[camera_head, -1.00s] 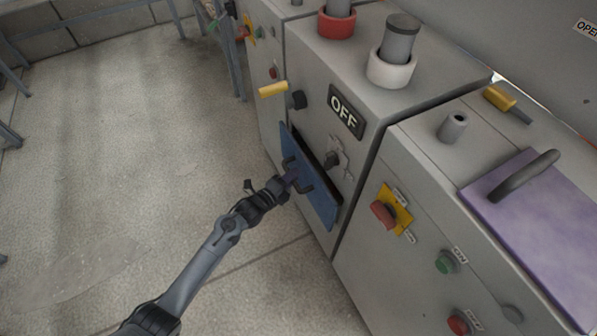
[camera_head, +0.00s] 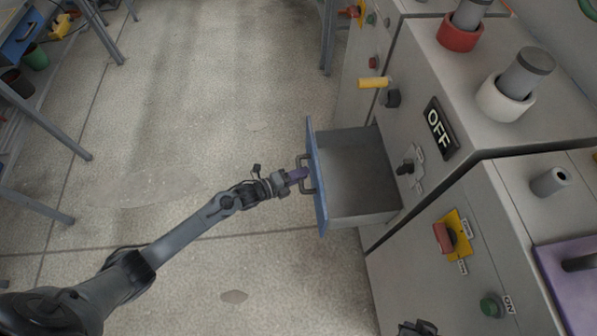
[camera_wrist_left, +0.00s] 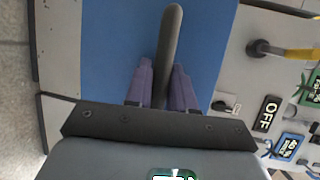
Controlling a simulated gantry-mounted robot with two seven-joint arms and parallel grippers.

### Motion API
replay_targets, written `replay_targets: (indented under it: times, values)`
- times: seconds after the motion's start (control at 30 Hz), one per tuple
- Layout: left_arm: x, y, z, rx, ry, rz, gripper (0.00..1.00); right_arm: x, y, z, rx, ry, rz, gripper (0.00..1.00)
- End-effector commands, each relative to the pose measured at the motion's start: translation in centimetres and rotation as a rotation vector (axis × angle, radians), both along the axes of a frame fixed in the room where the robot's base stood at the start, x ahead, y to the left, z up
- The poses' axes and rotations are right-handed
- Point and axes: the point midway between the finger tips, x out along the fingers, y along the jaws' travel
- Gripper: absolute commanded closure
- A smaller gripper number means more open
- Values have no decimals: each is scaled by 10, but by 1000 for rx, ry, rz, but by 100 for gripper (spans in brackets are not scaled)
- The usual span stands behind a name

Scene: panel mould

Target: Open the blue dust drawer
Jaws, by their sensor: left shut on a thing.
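The blue dust drawer (camera_head: 317,182) stands pulled well out of the grey machine in the head view. Its grey inside looks empty. My left gripper (camera_head: 301,175) is shut on the dark drawer handle (camera_head: 309,174) at the drawer's blue front. In the left wrist view the purple fingers of my left gripper (camera_wrist_left: 163,84) lie on both sides of the handle (camera_wrist_left: 171,45), with the blue front (camera_wrist_left: 112,50) behind. At the bottom edge of the head view a dark piece shows that may be part of my right arm; my right gripper cannot be made out.
The grey machine (camera_head: 415,75) carries an OFF sign (camera_head: 440,128), a yellow-handled lever (camera_head: 373,82) and a red switch on a yellow plate (camera_head: 445,238). A purple lid (camera_head: 570,290) lies at the right. The floor (camera_head: 180,120) left of the drawer is mostly clear.

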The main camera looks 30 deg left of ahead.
Motion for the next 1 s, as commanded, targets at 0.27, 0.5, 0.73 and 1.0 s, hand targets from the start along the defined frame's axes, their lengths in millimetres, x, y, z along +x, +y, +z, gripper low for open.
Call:
replay_targets:
  times: [0.27, 0.5, 0.73, 1.0]
  values:
    - [0, 0, 0, 1, -1, 1, 100, -1, 0, -1, 0, 3, 0, 100]
    - [0, 0, 0, 0, 0, 1, 56, -1, 0, -1, 1, 3, -1, 100]
    - [-1, 1, 0, 1, 1, 1, 56, -1, 1, 0, 4, 4, -2, 100]
    - [-26, 17, 8, 2, 3, -1, 56, -1, 1, 15, 6, 3, -3, 100]
